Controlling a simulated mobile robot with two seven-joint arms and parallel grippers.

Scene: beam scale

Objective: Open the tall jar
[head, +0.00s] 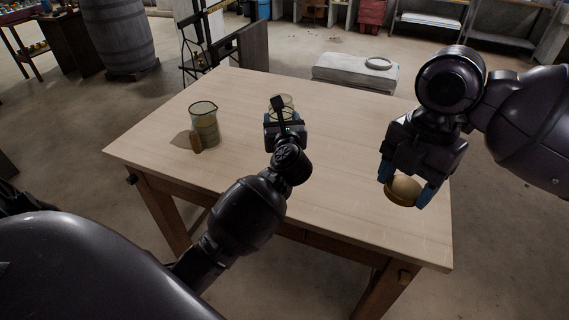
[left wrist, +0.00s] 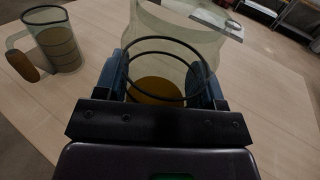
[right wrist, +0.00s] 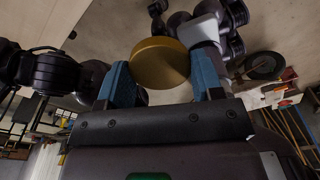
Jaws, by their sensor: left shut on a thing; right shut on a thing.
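The tall jar (left wrist: 158,55) is a clear glass vessel with dark rings and an amber bottom, standing on the table. My left gripper (left wrist: 165,78) is shut on the jar, one blue finger on each side. In the head view the jar (head: 283,101) shows mostly behind my left gripper (head: 285,122), and its top is open. A round golden lid (right wrist: 160,63) is held between the blue fingers of my right gripper (right wrist: 163,80). In the head view the lid (head: 403,190) hangs above the table's right side, well apart from the jar.
A glass jug (head: 205,126) with a wooden handle stands on the wooden table (head: 335,130), left of the jar. The table's middle and right are clear. A padded bench (head: 350,72) with a ring on top stands behind the table. A barrel (head: 108,38) stands at the back left.

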